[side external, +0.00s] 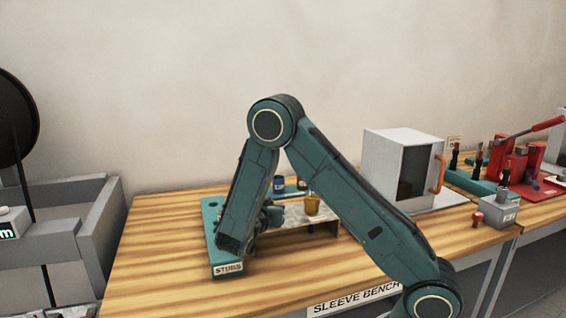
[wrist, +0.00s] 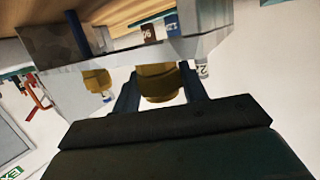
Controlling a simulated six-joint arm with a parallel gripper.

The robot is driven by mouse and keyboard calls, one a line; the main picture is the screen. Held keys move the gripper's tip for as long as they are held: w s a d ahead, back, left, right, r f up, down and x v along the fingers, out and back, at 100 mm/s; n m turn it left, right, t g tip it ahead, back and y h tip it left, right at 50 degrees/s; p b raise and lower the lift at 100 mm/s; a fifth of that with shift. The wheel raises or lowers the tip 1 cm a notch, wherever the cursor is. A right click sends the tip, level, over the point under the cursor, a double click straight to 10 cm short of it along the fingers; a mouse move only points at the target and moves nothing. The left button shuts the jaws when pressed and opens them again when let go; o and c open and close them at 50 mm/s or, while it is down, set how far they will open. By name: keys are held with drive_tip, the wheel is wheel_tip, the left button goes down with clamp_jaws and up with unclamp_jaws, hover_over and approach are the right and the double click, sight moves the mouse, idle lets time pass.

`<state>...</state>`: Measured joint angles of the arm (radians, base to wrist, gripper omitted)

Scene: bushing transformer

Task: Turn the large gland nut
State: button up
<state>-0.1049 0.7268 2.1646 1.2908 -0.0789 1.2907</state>
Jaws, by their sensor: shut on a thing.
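My gripper (wrist: 160,72) shows in the wrist view with one dark finger on each side of a brass-coloured round nut (wrist: 158,84). It is shut on this nut, at the edge of a pale grey block (wrist: 115,62). The thread behind the nut is hidden. A second brass-coloured piece (wrist: 97,80) stands apart to the left. In the side view a brass-coloured cup-like piece (side external: 312,204) stands on the grey-topped stand (side external: 296,214). There my arm hides the held nut and most of my gripper.
A teal board (side external: 227,270) marked STUDS lies at the bench's left, with a blue piece (side external: 279,184) behind my arm. A white cabinet (side external: 385,155) with an orange handle and a red press (side external: 510,165) stand to the right. The front left of the wooden bench (side external: 160,260) is clear.

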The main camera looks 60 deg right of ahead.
drive_tip(key=o, duration=1.8)
drive_tip(key=shift+c, duration=0.2)
drive_tip(key=shift+a, duration=0.15)
drive_tip(key=shift+v, duration=2.9)
drive_tip(key=shift+s+r, duration=0.1)
drive_tip(key=shift+r, duration=0.05)
drive_tip(key=s+a+r+n+y, duration=0.5)
drive_tip(key=s+a+n+y, duration=0.2)
drive_tip(key=s, duration=0.4)
drive_tip(key=s+a+r+n+t+y, duration=0.1)
drive_tip(key=s+a+r+n+y, duration=0.5)
drive_tip(key=s, duration=0.5)
drive_tip(key=shift+a+r+n+t+y, duration=0.3)
drive_tip(key=shift+a+n+y, duration=0.5)
drive_tip(key=shift+a+n, duration=0.25)
